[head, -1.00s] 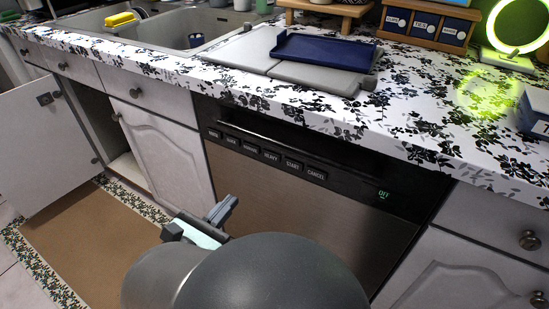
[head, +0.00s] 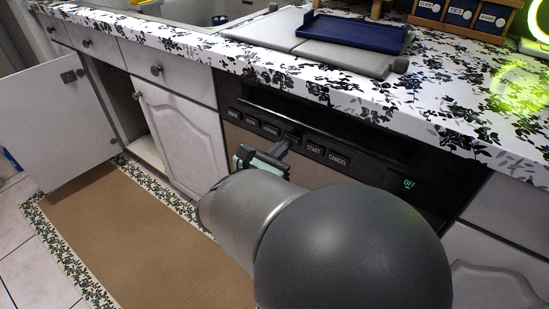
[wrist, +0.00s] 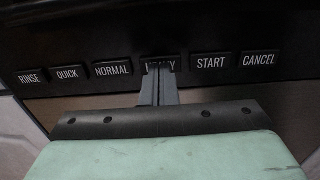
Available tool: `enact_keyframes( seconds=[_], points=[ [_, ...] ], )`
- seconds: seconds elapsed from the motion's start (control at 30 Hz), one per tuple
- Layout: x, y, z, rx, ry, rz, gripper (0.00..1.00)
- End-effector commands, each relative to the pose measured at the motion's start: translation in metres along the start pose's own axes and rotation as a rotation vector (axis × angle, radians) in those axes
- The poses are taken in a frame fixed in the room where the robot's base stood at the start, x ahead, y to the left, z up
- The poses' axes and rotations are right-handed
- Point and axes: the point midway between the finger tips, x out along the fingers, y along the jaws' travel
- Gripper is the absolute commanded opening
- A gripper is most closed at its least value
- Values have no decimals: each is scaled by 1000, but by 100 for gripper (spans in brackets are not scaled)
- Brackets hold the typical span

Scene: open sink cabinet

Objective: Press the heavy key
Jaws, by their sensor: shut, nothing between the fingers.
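The dishwasher's black control strip carries a row of keys. In the wrist view the heavy key (wrist: 160,61) sits between the normal key (wrist: 112,68) and the start key (wrist: 211,62). My gripper (wrist: 160,70) is shut and empty, and its fingertips overlap the lower middle of the heavy key, hiding part of its label. Whether they touch the key I cannot tell. In the head view my gripper (head: 281,148) is in front of the key row and hides most of the heavy key. The display (head: 408,184) reads "OFF" in green.
The rinse (wrist: 31,77), quick (wrist: 68,73) and cancel (wrist: 259,59) keys lie in the same row. The flowered countertop (head: 440,110) overhangs the panel. A sink cabinet door (head: 60,125) stands open at the left. A brown mat (head: 130,230) lies on the floor.

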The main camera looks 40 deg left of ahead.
Motion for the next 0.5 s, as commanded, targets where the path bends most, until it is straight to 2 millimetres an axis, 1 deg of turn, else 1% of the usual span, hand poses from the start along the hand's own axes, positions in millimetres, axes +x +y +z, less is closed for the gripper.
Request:
enact_keyframes(
  seconds=[0.1, 0.37, 0.43, 0.5],
  points=[
    [3, 0, 0, 0, -1, 0, 0],
    [3, 0, 0, 0, 0, 0, 0],
    [6, 0, 2, -1, 0, -2, 0],
    [14, -1, 3, -2, 0, -4, 0]
  ],
)
